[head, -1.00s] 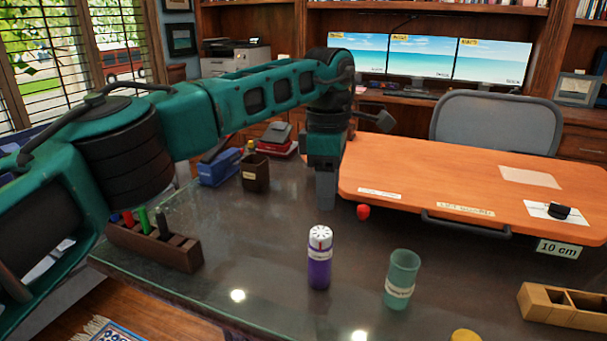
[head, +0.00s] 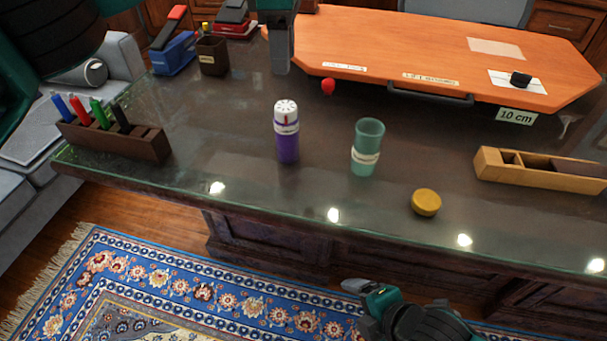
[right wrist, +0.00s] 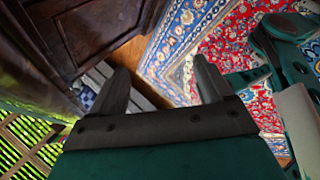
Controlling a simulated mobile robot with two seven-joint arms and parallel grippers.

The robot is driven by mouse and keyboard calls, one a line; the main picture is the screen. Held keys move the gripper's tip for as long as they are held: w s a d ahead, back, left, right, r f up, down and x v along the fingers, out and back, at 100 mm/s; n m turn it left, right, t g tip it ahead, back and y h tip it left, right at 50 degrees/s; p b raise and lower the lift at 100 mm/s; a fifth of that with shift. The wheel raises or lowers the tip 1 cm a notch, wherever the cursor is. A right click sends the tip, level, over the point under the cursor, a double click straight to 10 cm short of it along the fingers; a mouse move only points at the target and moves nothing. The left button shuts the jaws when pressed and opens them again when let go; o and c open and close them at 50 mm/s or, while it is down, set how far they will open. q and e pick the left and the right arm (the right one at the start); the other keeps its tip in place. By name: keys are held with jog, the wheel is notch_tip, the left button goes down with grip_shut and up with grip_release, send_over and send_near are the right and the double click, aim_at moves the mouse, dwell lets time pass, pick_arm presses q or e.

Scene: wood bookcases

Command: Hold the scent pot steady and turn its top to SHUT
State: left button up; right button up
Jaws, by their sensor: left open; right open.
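The scent pot (head: 287,145) stands upright on the dark glass-topped desk. It has a purple body, a pale label and a white top (head: 286,108) with dark holes and a red mark. My left gripper (head: 281,68) points down behind the pot, apart from it, near the orange board; its fingers look blurred together from this side. My right gripper (head: 352,285) is low in front of the desk, over the rug, far from the pot. In the right wrist view its two fingers (right wrist: 160,90) are spread with nothing between them.
A green tumbler (head: 367,148) stands right of the pot, with a yellow lid (head: 426,202) nearer the edge. A wooden tray (head: 540,170) is at right, a pen rack (head: 112,135) at left. A red object (head: 328,86) lies by the orange board (head: 420,50). Desk around the pot is clear.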

jog(key=w+a+r+n+t+y, duration=0.25)
jog(key=w+a+r, duration=0.3)
jog(key=r, duration=0.35)
jog(key=w+a+r+n+t+y, duration=0.25)
jog(key=w+a+r, duration=0.3)
jog(key=r, duration=0.45)
jog(key=n+t+h, duration=0.4)
jog(key=n, duration=0.2)
send_near(290, 138)
jog(key=shift+s+a+f, duration=0.15)
jog(key=shift+s+a, duration=0.1)
jog(key=shift+a, duration=0.2)
jog(key=shift+s+a+f, duration=0.1)
jog(key=shift+s+a, duration=0.15)
jog(key=shift+a, duration=0.25)
jog(key=shift+w+d+f+n+t+h, duration=0.1)
jog(key=shift+d+f+n+t+h, duration=0.1)
jog(key=shift+n+t+h, duration=0.3)
jog(key=shift+d+f+n+t+h, duration=0.1)
jog(key=shift+f+n+t, duration=0.15)
jog(key=shift+n, duration=0.45)
jog(key=shift+f+n+t, duration=0.1)
jog(key=shift+n+t, duration=0.35)
jog(key=shift+n, duration=0.55)
jog(key=shift+w, duration=0.1)
jog(key=x, duration=1.2)
jog(key=shift+w+d, duration=0.1)
jog(key=shift+w, duration=0.2)
jog(key=shift+c, duration=0.3)
